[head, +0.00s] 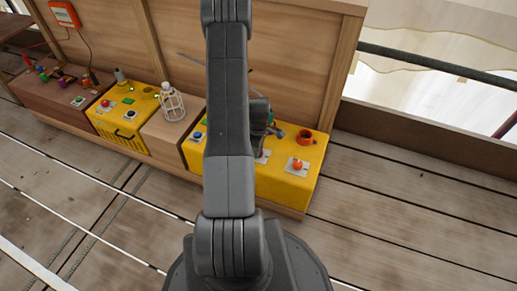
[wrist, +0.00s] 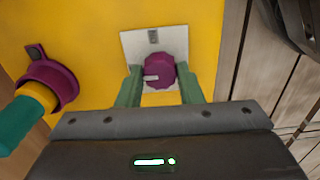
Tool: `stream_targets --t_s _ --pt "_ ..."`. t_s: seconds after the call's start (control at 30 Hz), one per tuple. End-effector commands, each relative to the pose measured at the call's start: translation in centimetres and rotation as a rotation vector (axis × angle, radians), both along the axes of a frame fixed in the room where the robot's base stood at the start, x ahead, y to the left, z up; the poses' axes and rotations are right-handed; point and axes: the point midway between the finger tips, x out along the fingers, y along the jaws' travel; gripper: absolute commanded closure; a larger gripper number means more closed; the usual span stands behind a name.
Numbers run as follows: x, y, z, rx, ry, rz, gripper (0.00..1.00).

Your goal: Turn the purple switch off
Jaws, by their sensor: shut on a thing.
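The purple switch (wrist: 160,71) is a round ridged knob on a pale square plate (wrist: 133,46), set on a yellow surface. In the head view, a pale plate with a bit of purple (head: 262,156) shows just right of my arm; my arm hides much of that area and most of the gripper.
A purple ring holder (wrist: 67,77) with a yellow-and-teal handle (wrist: 20,118) stands left of the switch. A wire cage (head: 172,106) stands farther left. A wooden back panel (head: 290,60) rises behind.

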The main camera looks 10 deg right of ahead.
Motion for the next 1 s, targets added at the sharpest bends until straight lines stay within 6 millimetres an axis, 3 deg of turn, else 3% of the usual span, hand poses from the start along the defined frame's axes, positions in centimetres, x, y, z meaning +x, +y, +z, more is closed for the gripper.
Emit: stream_targets --t_s 0.57,0.6,0.67,1.0 --pt "0.04 0.01 0.04 -0.001 -0.001 0.031 0.9" --pt "0.04 0.01 0.04 -0.001 -0.001 0.031 0.59" --pt "0.04 0.01 0.04 -0.001 -0.001 0.03 0.47" --pt "0.04 0.0 0.31 -0.001 -0.001 0.03 0.45"
